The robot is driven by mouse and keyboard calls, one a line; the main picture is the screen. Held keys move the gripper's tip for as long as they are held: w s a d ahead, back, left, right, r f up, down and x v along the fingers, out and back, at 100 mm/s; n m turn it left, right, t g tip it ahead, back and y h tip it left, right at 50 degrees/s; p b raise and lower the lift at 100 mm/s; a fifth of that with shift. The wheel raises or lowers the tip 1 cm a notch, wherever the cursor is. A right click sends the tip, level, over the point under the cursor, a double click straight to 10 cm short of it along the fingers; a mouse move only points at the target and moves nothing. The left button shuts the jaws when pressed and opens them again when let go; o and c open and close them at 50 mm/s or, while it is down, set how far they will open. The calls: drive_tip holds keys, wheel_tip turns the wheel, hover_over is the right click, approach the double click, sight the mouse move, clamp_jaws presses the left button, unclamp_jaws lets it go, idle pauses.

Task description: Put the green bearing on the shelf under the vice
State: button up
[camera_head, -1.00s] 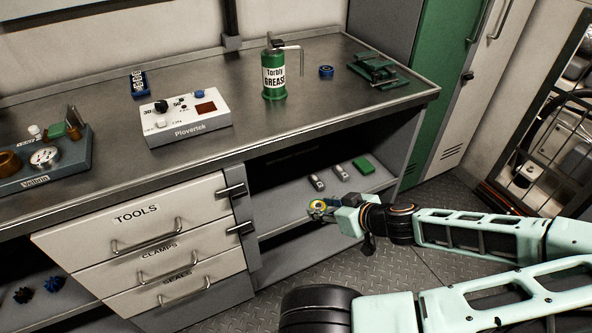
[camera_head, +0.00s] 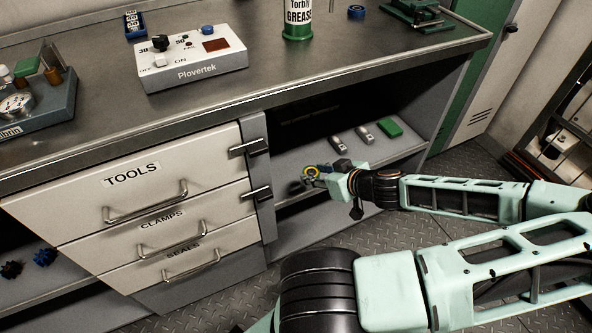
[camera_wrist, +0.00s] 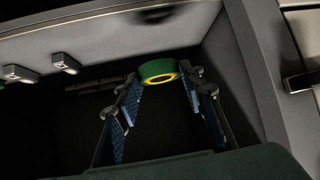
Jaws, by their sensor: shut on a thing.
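The green bearing (camera_wrist: 158,70), a short ring with a yellow inner rim, sits between my fingertips in the wrist view. It also shows in the head view (camera_head: 311,172). My gripper (camera_head: 317,177) is shut on it, with one finger on each side in the wrist view (camera_wrist: 157,82). It is at the mouth of the open bay, near the shelf (camera_head: 395,156); whether the bearing touches the shelf I cannot tell. The green vice (camera_head: 413,12) stands on the bench top above that bay, partly cut off by the picture's top edge.
Two small grey blocks (camera_head: 338,144) (camera_head: 364,131) and a green block (camera_head: 390,128) lie on the shelf. The bay's left wall and drawer handles (camera_head: 257,194) are close to my gripper. A grease can (camera_head: 297,18) and blue ring (camera_head: 356,11) stand on top.

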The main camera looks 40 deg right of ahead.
drive_tip(key=b+x, duration=0.1)
drive_tip(key=x, duration=0.3)
drive_tip(key=a+b+x, duration=0.1)
drive_tip(key=x, duration=0.3)
drive_tip(key=a+b+x, duration=0.1)
drive_tip(key=x, duration=0.3)
drive_tip(key=shift+s+a+f, duration=0.1)
drive_tip(key=shift+s+f, duration=0.05)
drive_tip(key=shift+f, duration=0.05)
drive_tip(key=shift+f+b, duration=0.15)
drive_tip(key=shift+b, duration=0.2)
drive_tip(key=shift+w+f+b, duration=0.15)
drive_tip(key=shift+f+b, duration=0.15)
drive_tip(key=shift+f, duration=0.55)
drive_tip(key=shift+w+f+b, duration=0.15)
drive_tip(key=shift+f+b, duration=0.15)
drive_tip(key=shift+f, duration=0.55)
drive_tip(key=shift+f, duration=0.25)
drive_tip(key=o, duration=1.4)
drive_tip(key=shift+r, duration=0.1)
drive_tip(key=shift+c, duration=0.2)
drive_tip(key=shift+r, duration=0.15)
